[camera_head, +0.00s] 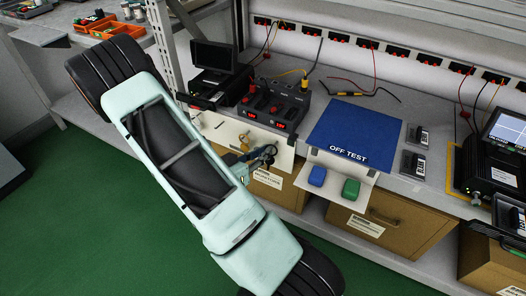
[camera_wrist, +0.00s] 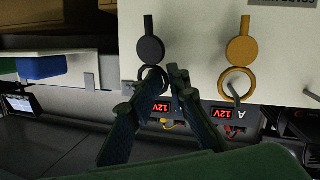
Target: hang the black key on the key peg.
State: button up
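The black key (camera_wrist: 150,50) has a round head and a ring (camera_wrist: 152,72). In the wrist view it lies against the white board (camera_wrist: 200,30), in line with the yellow key (camera_wrist: 241,48) beside it. The yellow key's ring is around a peg (camera_wrist: 234,90). My gripper (camera_wrist: 168,80) is at the black key's ring, its fingertips a small gap apart. One finger overlaps the ring, so any peg through it is hidden and contact is unclear. In the head view my gripper (camera_head: 246,168) is at the board's front, by the yellow key (camera_head: 244,142) and a dark ring (camera_head: 269,153).
Power units with red displays (camera_head: 282,108) stand on the bench behind the board. To the right are the blue OFF TEST mat (camera_head: 350,125) and a white shelf (camera_head: 345,190) with blue and green blocks. Cardboard bins (camera_head: 385,220) sit below the bench. Green floor is clear in front.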

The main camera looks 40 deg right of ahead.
jog(key=shift+o, duration=0.5)
jog(key=v, duration=1.2)
jog(key=shift+w, duration=0.15)
